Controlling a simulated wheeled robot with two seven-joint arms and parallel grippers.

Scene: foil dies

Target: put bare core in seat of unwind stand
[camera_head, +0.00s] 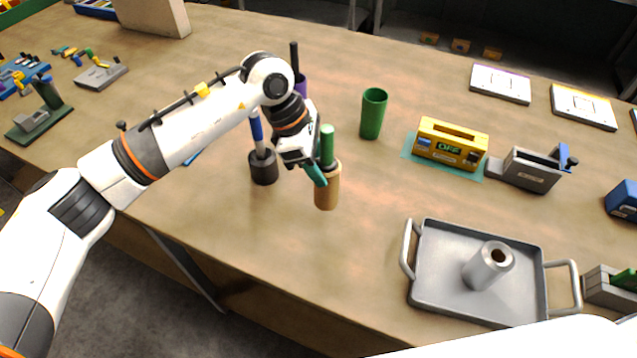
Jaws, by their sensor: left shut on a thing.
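A tan tube (326,192), which looks like the bare core, is upright near the middle of the table. My left gripper (317,170) is shut at its upper end, with teal fingers against it. A green rod (327,142) stands up at the tube's top; its lower part is hidden. I cannot tell whether the tube touches the table. I cannot say for certain which fixture is the unwind stand; a grey slotted fixture (530,170) with a blue part is at the right. My right gripper does not show.
A dark holder (264,168) with a blue handle is close left of the tube. A green cup (373,113) and yellow box (451,143) stand behind right. A grey tray (440,285) holds a silver roll (488,266). Table front of the tube is clear.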

